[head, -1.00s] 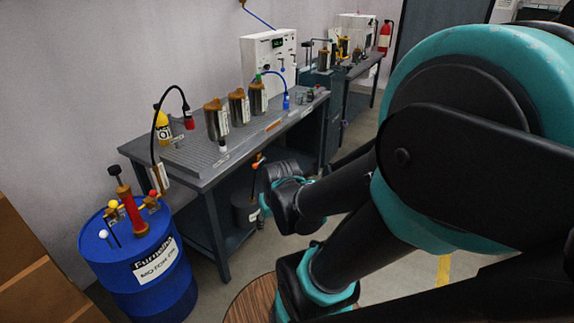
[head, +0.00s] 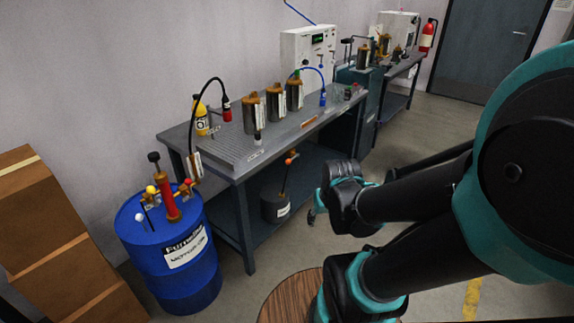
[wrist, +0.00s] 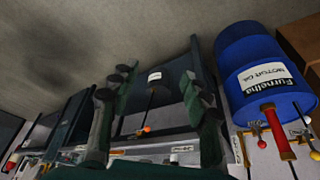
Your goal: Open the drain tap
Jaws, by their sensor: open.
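I cannot tell which part is the drain tap, as the labels are too small to read. A blue motor oil drum (head: 168,285) stands at the left with a red pump (head: 168,202) and small ball-topped levers, one yellow (head: 150,190). An orange-knobbed lever (head: 285,172) rises from a dark grey container (head: 275,208) under the bench. My gripper shows in the wrist view (wrist: 157,78), fingers apart and empty, with the container and lever seen between them, beyond the fingertips. The drum also shows in the wrist view (wrist: 250,55).
A grey bench (head: 240,150) holds several metal cylinders (head: 250,110), a yellow bottle (head: 201,118) and hoses. A white panel unit (head: 308,48) stands behind. Wooden boxes (head: 40,230) are at far left. A round wooden top (head: 285,295) is in front. Floor by the door is clear.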

